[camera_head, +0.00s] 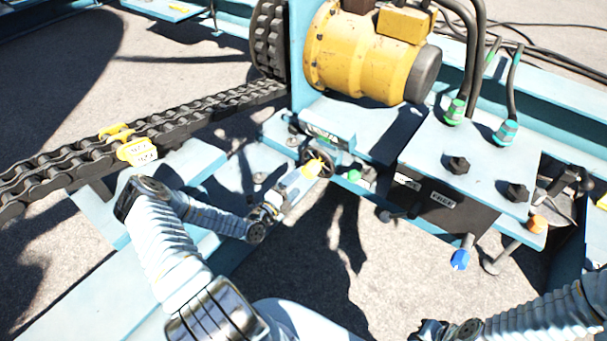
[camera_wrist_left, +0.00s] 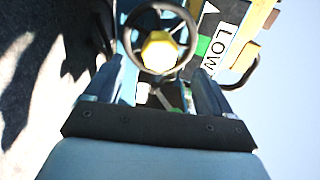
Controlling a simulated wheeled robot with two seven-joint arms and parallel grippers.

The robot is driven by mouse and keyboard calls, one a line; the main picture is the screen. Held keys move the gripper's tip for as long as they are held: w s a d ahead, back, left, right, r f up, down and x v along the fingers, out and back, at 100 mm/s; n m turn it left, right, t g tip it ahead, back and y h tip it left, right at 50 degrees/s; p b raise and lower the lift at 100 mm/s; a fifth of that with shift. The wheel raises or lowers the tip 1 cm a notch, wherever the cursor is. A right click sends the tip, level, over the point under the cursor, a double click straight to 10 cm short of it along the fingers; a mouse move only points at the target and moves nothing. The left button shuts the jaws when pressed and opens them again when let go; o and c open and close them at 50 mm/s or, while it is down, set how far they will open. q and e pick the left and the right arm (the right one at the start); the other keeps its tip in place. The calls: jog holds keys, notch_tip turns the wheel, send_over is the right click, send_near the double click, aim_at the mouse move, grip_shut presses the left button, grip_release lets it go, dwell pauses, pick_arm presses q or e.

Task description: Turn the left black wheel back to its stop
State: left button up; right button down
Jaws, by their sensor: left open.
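The left black wheel (camera_head: 327,155) is a small handwheel with a yellow hub on the front of the blue machine. In the left wrist view the wheel (camera_wrist_left: 131,22) is at the top centre, its dark rim around the yellow hub. My left gripper (camera_head: 307,173) reaches it from the lower left and partly covers it in the head view. In the left wrist view the gripper (camera_wrist_left: 157,78) is open, its fingers on either side of the wheel's lower part. Whether they touch the rim, I cannot tell. My right arm shows at the lower right, but its gripper does not.
A label reading LOW (camera_wrist_left: 208,45) with a green mark is beside the wheel. A black chain (camera_head: 200,113) with yellow pieces runs at left. A yellow motor (camera_head: 365,50) sits behind. A blue box with black knobs (camera_head: 458,165) and a blue-tipped lever (camera_head: 460,259) stand right.

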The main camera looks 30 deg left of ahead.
pick_arm(q)
jog(key=shift+s+a, duration=0.2)
jog(key=shift+s, duration=2.15)
jog(key=shift+d, duration=0.1)
jog(key=s+d+m+g+h, duration=0.4)
jog(key=d+m+g+h, duration=0.15)
jog(key=d+m, duration=0.5)
jog(key=s+d+m+g+h, duration=0.3)
jog(key=d+m+g+h, duration=0.35)
jog(key=d, duration=0.75)
jog(key=s+d+f+m+g+y, duration=0.1)
jog(key=s+m+y, duration=0.3)
jog(key=m, duration=1.3)
jog(key=s+d+f+m+g+y, duration=0.2)
jog(key=s+f+m+g+y, duration=0.1)
jog(key=m, duration=1.4)
jog(key=s+g+y, duration=0.1)
jog(key=s+y, duration=0.1)
jog(key=s, duration=0.1)
jog(key=shift+s, duration=0.1)
